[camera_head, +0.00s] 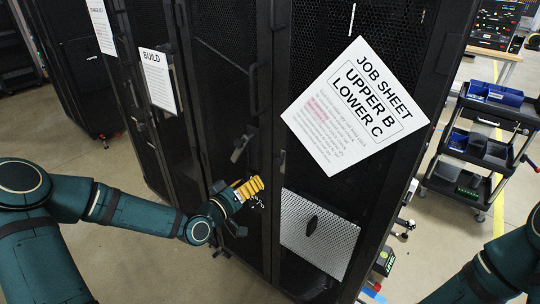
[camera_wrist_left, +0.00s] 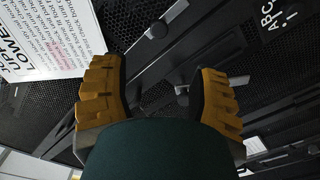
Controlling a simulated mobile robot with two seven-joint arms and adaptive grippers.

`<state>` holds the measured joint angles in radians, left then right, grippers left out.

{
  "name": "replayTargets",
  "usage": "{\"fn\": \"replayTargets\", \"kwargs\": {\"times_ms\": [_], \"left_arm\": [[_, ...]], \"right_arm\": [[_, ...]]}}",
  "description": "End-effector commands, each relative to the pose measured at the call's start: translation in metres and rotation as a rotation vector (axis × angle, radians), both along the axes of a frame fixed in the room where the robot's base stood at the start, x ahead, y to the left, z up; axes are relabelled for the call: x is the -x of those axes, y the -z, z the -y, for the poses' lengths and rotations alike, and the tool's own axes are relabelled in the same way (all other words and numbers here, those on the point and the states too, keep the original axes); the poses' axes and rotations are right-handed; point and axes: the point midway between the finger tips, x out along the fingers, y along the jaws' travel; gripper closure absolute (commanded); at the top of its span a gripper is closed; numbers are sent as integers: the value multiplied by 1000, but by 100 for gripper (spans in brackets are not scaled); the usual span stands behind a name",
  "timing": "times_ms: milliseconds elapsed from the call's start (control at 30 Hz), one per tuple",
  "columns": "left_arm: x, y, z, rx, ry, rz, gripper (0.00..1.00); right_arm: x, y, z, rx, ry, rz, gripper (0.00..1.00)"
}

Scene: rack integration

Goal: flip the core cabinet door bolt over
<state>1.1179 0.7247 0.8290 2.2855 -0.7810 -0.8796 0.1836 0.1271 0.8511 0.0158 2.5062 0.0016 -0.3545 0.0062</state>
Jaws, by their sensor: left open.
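A row of black mesh-door cabinets fills the middle of the head view; I cannot read which one is the core cabinet. A small grey bolt-like latch (camera_head: 240,148) sits tilted on a door frame, just above my left gripper (camera_head: 249,188). The left gripper has yellow fingers, is open and empty, and is close to the door front. In the left wrist view the open fingers (camera_wrist_left: 158,95) are spread apart, with a grey latch piece (camera_wrist_left: 157,29) on the black frame beyond them. Contact cannot be told. My right gripper is out of view.
A white job sheet (camera_head: 354,108) hangs on the right-hand door, above a light perforated panel (camera_head: 320,237). A BUILD sign (camera_head: 158,80) hangs further left. Black handles (camera_head: 253,90) stand out from the doors. A cart with blue bins (camera_head: 495,94) stands at right.

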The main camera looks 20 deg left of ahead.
Motion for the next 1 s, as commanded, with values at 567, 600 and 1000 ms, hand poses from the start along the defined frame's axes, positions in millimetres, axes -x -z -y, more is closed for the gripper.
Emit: {"fn": "replayTargets", "kwargs": {"times_ms": [567,600,1000], "left_arm": [[-91,1,34,3,1,0,39],[-97,1,37,3,1,-1,39],[-128,1,47,1,0,-3,39]], "right_arm": [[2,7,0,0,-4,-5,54],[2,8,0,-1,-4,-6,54],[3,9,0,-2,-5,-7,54]]}}
